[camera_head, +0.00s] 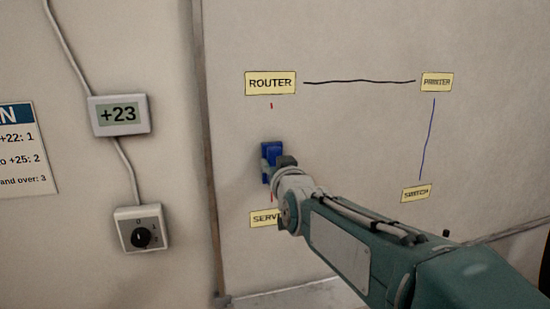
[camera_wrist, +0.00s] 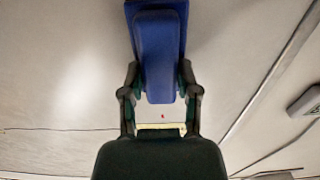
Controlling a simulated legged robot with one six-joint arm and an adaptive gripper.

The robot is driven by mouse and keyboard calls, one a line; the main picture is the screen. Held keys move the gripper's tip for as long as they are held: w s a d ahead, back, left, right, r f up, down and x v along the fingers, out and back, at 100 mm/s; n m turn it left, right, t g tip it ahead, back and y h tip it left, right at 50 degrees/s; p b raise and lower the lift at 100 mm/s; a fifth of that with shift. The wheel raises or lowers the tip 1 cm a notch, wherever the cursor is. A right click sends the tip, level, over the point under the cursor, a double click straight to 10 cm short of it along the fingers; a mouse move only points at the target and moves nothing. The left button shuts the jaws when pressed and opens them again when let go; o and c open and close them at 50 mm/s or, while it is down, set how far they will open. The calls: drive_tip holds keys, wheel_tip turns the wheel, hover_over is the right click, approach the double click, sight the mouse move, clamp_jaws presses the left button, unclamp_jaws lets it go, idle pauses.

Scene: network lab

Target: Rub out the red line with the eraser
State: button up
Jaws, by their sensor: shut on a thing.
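My gripper (camera_head: 275,166) is shut on a blue eraser (camera_head: 271,150) and holds it at the wall between the ROUTER label (camera_head: 270,83) and the SERVER label (camera_head: 262,219). The eraser (camera_wrist: 158,50) also shows in the wrist view between my two fingers (camera_wrist: 160,82). A short red mark (camera_head: 271,106) is just below the ROUTER label. Another short red mark (camera_head: 271,197) is just above the SERVER label, partly hidden by my arm. One small red mark (camera_wrist: 163,116) shows in the wrist view. I cannot tell whether the eraser touches the wall.
A black line (camera_head: 360,82) joins ROUTER to the PRINTER label (camera_head: 437,82). A blue line (camera_head: 427,140) runs down to the SWITCH label (camera_head: 416,193). At left are a +23 display (camera_head: 118,115), a dial box (camera_head: 141,229) and a notice (camera_head: 28,150). A vertical strip (camera_head: 204,150) edges the panel.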

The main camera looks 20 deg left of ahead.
sight(271, 212)
drive_tip(key=shift+f, duration=7)
drive_tip(key=shift+v, duration=2.95)
drive_tip(key=v, duration=0.3)
drive_tip(key=shift+a, duration=0.1)
drive_tip(key=shift+r, duration=0.1)
